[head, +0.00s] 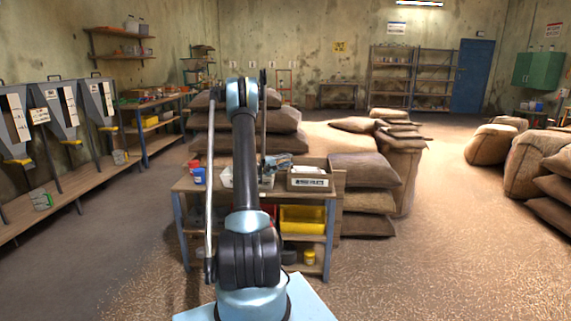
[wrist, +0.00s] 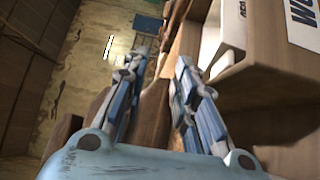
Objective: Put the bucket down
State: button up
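I cannot make out a bucket for certain in either view. A small blue container (head: 199,176) stands at the left end of the workbench (head: 207,186); I cannot tell whether it is a bucket. My gripper (wrist: 158,75) has its two blue-grey fingers apart in the wrist view, with no object visibly held between them. A brown surface shows behind the gap. In the head view my gripper (head: 278,161) appears small above the bench, just left of a cardboard box with a printed label (head: 309,181), and my arm partly hides the bench.
The labelled box fills the upper right of the wrist view (wrist: 280,45). Stacked sacks (head: 365,170) stand behind and right. Hoppers (head: 62,115) line the left wall. The grain-strewn floor at right (head: 450,240) is open.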

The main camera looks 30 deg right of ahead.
jog(key=shift+a, duration=0.1)
jog(key=v, duration=1.1)
jog(key=s+a+r+m+y, duration=0.1)
jog(key=s+a+r+y, duration=0.2)
jog(key=s+a, duration=0.3)
jog(key=s+a+r+g+y, duration=0.1)
jog(key=s+a+r+y, duration=0.25)
jog(key=s, duration=0.45)
jog(key=s+a+r+m+y, duration=0.1)
jog(key=s+a+r+y, duration=0.1)
jog(key=s+a+r, duration=0.35)
jog(key=s+a+f+y, duration=0.3)
jog(key=s+a, duration=0.3)
jog(key=s, duration=0.4)
jog(key=s+a+f+y, duration=0.3)
jog(key=s+a, duration=0.4)
jog(key=s, duration=0.3)
jog(key=s+a+f+y, duration=0.3)
jog(key=s+a+f, duration=0.2)
jog(key=s, duration=0.5)
jog(key=shift+a+g, duration=0.3)
jog(key=shift+a, duration=0.55)
jog(key=shift+y, duration=0.25)
